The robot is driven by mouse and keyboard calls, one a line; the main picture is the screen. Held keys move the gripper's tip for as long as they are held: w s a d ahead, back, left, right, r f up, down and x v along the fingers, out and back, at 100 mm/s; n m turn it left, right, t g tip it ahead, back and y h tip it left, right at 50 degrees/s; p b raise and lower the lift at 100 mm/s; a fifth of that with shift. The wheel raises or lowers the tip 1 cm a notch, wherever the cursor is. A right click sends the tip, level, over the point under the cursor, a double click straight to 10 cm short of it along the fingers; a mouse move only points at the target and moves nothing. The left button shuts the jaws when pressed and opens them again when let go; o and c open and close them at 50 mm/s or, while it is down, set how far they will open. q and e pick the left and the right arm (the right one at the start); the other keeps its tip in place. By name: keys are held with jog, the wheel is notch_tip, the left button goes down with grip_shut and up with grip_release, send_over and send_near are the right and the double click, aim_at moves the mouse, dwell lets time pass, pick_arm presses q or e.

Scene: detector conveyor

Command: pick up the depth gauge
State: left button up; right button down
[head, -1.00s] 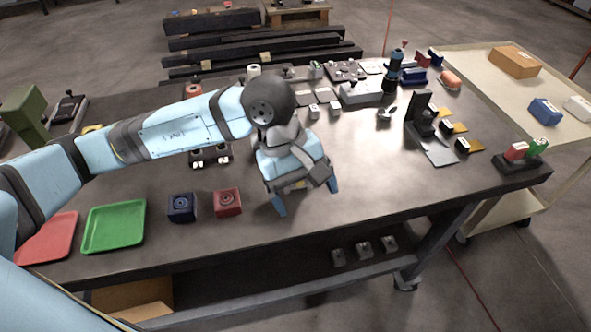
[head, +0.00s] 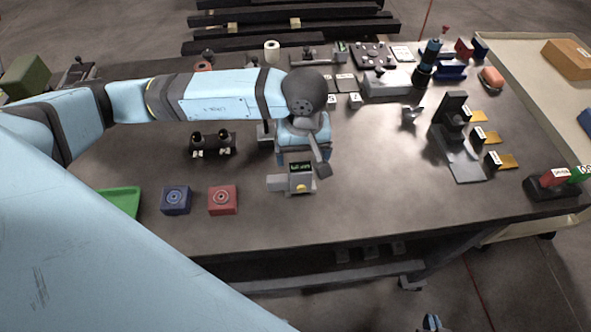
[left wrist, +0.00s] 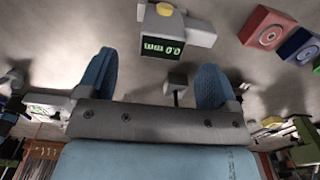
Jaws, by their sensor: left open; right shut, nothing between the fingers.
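The depth gauge (head: 301,181) is a grey device with a green-lit display and a yellow button. It lies on the table, right of the red block. In the left wrist view the gauge (left wrist: 176,28) shows beyond my fingertips, its display reading 0.0 mm. My left gripper (head: 303,157) is open just behind the gauge in the head view; its two blue fingers (left wrist: 157,85) also show in the left wrist view, with no hold on the gauge. My right gripper (head: 432,323) shows only a small part at the bottom edge, shut and empty, off the table.
A red block (head: 222,200), a blue block (head: 176,200) and a green tray (head: 122,203) lie to the left. A black double-knobbed fixture (head: 212,144) stands behind them. A black stand (head: 449,122) is at the right. The table between gauge and stand is clear.

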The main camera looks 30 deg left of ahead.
aim_at(301, 167)
pick_arm(q)
jog(key=shift+f, duration=0.55)
jog(key=f, duration=0.1)
jog(key=f+p, duration=0.1)
jog(key=f, duration=0.1)
jog(key=f+p, duration=0.1)
jog(key=shift+a+f, duration=0.2)
jog(key=shift+a, duration=0.05)
jog(key=shift+f, duration=0.15)
jog(key=c, duration=1)
jog(key=shift+c, duration=1.3)
